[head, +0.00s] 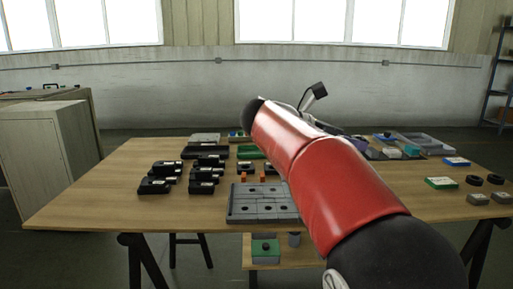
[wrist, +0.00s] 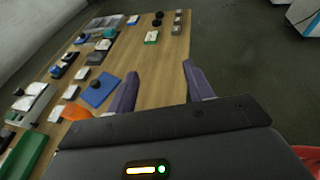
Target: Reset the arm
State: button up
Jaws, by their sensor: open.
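My gripper shows in the wrist view (wrist: 158,90), with its two purple fingers apart and nothing between them but table top and floor behind. It is open and empty, held above the wooden table (wrist: 150,60). In the head view my red arm reaches up and away over the table (head: 90,190). The fingers are hidden behind the arm there.
On the table are black boxes (head: 155,186), a grey slotted plate (head: 262,203), a green-topped block (head: 441,183) and a grey tray (head: 425,143). A blue pad (wrist: 99,90) lies near my fingers. A cabinet (head: 50,150) stands left. The table's front left is clear.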

notch_tip(320, 180, up, 6)
jog(key=w+d+n+t+y+b, duration=0.15)
jog(key=n+t+y, duration=0.25)
jog(key=n+t, duration=1.1)
jog(key=s+a+f+n+g+y+b, duration=0.15)
jog(key=s+a+f+n+y, duration=0.35)
jog(key=n, duration=0.7)
jog(key=s+a+f+n+g+y+b, duration=0.1)
jog(key=s+a+f+n+g+y, duration=0.2)
jog(key=f+n+y, duration=0.6)
jog(key=s+d+f+n+g+h+b, duration=0.1)
jog(key=s+d+f+n+g+h, duration=0.1)
jog(key=s+f+n+g, duration=0.6)
jog(key=s+f+n+h, duration=0.1)
jog(key=s+f+n, duration=0.5)
jog(key=s+f, duration=0.7)
jog(key=shift+d+f+g+h, duration=0.15)
jog(key=shift+f+g+h, duration=0.2)
jog(key=shift+f+h, duration=0.05)
